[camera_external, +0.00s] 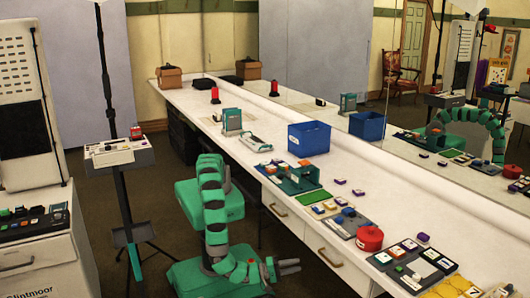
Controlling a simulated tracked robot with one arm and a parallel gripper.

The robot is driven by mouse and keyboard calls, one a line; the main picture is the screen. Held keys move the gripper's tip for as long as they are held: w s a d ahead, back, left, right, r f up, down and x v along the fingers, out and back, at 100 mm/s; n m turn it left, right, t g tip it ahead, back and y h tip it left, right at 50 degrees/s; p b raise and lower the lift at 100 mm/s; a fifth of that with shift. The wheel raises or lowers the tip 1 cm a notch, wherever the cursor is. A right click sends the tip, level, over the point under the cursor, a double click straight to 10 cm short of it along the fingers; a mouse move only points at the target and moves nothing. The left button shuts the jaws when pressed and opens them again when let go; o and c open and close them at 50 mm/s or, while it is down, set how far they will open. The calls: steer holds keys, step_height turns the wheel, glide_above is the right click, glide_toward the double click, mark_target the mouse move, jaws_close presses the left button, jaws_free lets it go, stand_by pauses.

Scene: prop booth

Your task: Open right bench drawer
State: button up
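The white bench (450,220) runs diagonally across the picture, with drawer fronts along its near side. The right bench drawer (345,270) is the nearer front with a bar handle (329,257); it looks closed and flush. Another drawer front with a handle (278,210) is farther left along the bench. My gripper (294,267) is at the end of my green arm, low and to the left of the right drawer's handle. Its two grey fingers are apart and point right, with nothing between them. It appears clear of the handle.
On the bench top are a blue bin (309,138), a red round container (369,238) and several small coloured blocks and trays. A tripod stand (121,155) and a white cabinet (35,235) stand at left. Dark floor (325,282) lies open before the drawers. A mirror backs the bench.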

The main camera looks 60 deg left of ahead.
steer(key=b+x, duration=0.1)
steer(key=x, duration=1)
steer(key=shift+w, duration=0.2)
steer(key=shift+d, duration=0.15)
steer(key=shift+c, duration=0.2)
jaws_close()
